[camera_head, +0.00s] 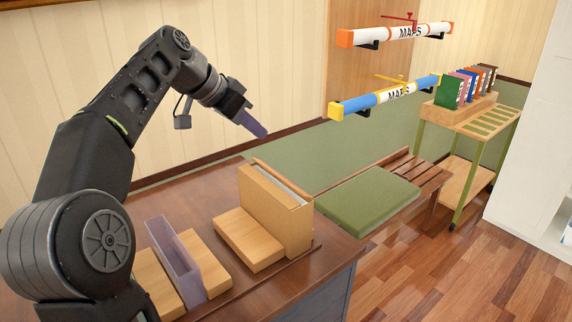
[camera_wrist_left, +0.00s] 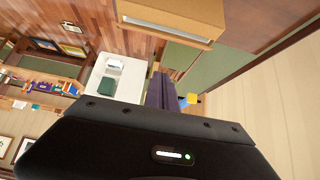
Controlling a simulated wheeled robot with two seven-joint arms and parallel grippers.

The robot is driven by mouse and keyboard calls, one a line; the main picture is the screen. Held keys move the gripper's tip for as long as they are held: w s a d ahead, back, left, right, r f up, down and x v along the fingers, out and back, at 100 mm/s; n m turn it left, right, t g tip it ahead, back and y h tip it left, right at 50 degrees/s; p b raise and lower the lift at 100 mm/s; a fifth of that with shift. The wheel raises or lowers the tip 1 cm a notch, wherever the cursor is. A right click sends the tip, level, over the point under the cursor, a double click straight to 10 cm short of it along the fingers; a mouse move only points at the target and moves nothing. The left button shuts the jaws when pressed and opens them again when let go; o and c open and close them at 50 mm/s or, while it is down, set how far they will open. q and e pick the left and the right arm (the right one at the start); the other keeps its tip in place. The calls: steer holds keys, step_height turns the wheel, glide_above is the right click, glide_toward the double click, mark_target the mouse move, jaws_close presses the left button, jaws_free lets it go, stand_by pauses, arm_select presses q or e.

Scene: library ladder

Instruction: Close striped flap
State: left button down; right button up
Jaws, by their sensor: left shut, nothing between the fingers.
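I cannot make out a striped flap in either view. A tan wooden box (camera_head: 284,222) stands upright on the brown desk (camera_head: 335,250), with a pale strip along its top. It also shows at the top of the left wrist view (camera_wrist_left: 170,20). My left gripper (camera_head: 262,132) is up in the air beyond and above the box, apart from it. Its purple fingers are shut and empty, and they also show in the left wrist view (camera_wrist_left: 160,92). My right gripper is not in view.
A wooden block (camera_head: 240,240) adjoins the box. A narrow lavender holder (camera_head: 172,262) stands between wooden blocks nearer me. A green cushion (camera_head: 368,200) lies on a slatted bench beyond the desk. Orange-ended (camera_head: 395,35) and blue (camera_head: 385,97) map tubes hang at the back.

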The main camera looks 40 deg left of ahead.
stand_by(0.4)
arm_select(q)
glide_above(279, 175)
step_height(279, 175, down, 7)
steer(key=shift+d+r+p, duration=0.1)
steer(key=shift+p, duration=0.2)
steer(key=f, duration=0.1)
steer(key=s+f, duration=0.1)
steer(key=f, duration=0.1)
steer(key=shift+s+a, duration=0.15)
steer(key=shift+a, duration=0.05)
steer(key=shift+s+f, duration=0.2)
steer(key=shift+f, duration=0.3)
